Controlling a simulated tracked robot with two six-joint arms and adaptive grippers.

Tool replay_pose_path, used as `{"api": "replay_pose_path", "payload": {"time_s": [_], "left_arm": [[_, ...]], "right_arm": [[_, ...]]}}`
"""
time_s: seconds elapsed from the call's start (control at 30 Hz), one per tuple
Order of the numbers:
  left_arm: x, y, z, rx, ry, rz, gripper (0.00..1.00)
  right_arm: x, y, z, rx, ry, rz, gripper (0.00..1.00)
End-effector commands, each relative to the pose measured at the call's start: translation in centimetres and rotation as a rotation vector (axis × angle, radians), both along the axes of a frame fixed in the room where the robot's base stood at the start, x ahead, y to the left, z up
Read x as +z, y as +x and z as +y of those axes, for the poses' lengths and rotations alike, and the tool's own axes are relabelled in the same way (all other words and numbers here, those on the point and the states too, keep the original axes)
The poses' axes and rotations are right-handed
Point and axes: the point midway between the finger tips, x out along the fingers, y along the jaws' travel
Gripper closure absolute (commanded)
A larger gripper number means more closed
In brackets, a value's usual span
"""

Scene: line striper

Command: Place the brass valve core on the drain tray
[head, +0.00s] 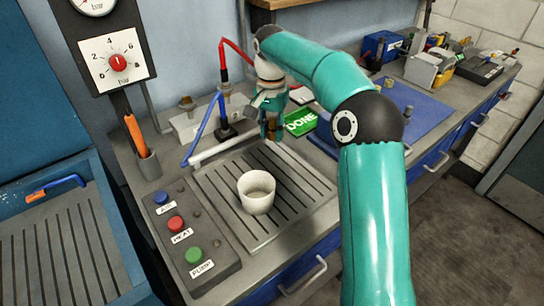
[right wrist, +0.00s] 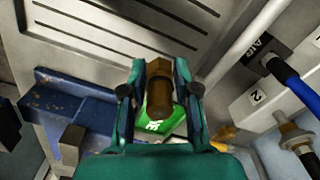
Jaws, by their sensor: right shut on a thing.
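The brass valve core (right wrist: 157,88) is between the fingers of my right gripper (right wrist: 160,95), which is shut on it. In the head view my right gripper (head: 270,122) hangs near the far edge of the drain tray (head: 222,180), with the dark brass core (head: 271,131) just showing at its fingertips. The grey slotted tray also shows at the top of the right wrist view (right wrist: 120,35). The core looks held above the surface; its exact height is unclear. My left gripper is not in view.
A white cup (head: 256,193) stands on the tray's middle. A button box (head: 183,235) lies left of it. A white manifold (head: 185,125) with blue and red hoses stands behind. A green DONE card (head: 300,122) and blue mat (head: 415,115) lie to the right.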

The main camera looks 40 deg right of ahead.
Motion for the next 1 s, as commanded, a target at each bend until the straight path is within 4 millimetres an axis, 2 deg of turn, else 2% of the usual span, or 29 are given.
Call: {"api": "replay_pose_path", "payload": {"time_s": [0.03,0.1,0.33,0.57,0.97,1.0], "left_arm": [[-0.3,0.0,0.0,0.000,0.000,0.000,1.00],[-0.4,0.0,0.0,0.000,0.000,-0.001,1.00],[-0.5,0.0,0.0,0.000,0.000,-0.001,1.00],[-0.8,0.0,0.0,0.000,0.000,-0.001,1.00],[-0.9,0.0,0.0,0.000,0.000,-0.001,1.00],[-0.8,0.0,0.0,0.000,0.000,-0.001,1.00]], "right_arm": [[-1.1,-0.1,0.0,-0.001,0.000,0.002,1.00],[-2.0,-0.1,0.0,-0.001,0.001,0.001,1.00],[-3.6,-0.1,-0.1,-0.001,0.000,0.000,1.00],[-6.7,-0.2,-0.2,-0.003,0.001,0.001,1.00],[-7.4,-0.2,-0.2,-0.004,0.000,-0.001,1.00],[-7.3,-0.2,-0.2,-0.004,0.000,-0.001,0.63]]}}
